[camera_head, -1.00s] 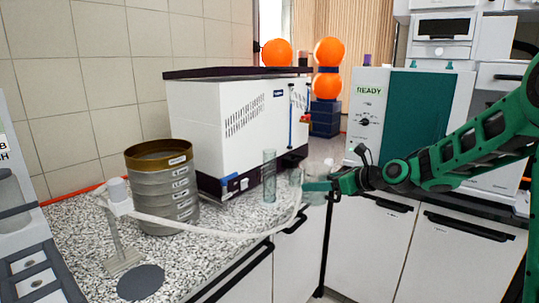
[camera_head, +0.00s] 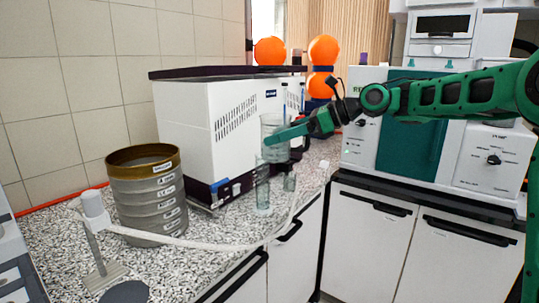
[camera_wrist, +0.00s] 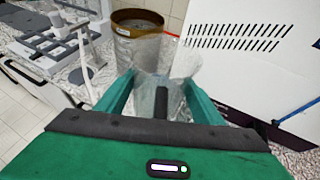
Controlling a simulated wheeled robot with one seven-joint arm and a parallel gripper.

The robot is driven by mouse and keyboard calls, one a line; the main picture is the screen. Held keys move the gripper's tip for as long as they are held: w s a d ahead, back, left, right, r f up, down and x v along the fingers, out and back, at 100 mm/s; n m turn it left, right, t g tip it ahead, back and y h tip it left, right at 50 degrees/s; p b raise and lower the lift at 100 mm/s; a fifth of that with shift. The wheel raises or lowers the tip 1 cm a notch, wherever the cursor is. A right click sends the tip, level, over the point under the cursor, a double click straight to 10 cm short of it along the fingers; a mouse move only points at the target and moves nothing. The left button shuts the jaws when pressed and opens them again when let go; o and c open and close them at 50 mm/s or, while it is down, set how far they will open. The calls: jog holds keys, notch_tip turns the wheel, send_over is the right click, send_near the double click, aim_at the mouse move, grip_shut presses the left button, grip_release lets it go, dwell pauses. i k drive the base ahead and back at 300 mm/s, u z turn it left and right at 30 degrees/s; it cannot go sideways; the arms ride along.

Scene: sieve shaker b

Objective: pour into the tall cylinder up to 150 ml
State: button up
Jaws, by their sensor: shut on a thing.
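My gripper (camera_head: 277,136) is shut on a clear glass beaker (camera_head: 273,124). It holds the beaker in the air, about upright, above and slightly right of the tall cylinder in the head view. The tall cylinder (camera_head: 263,190) is clear, narrow and stands upright on the speckled counter. Its top is close below the beaker. In the wrist view the beaker (camera_wrist: 150,62) shows between the two green fingers. I cannot make out the liquid level in either vessel, nor the cylinder's marks.
A white hose (camera_head: 205,243) runs along the counter's front from a stand (camera_head: 95,215). A sieve stack (camera_head: 148,195) is at left; a white machine (camera_head: 205,125) stands behind.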

aim_at(262, 207)
jog(key=i, duration=0.85)
jog(key=u, duration=0.05)
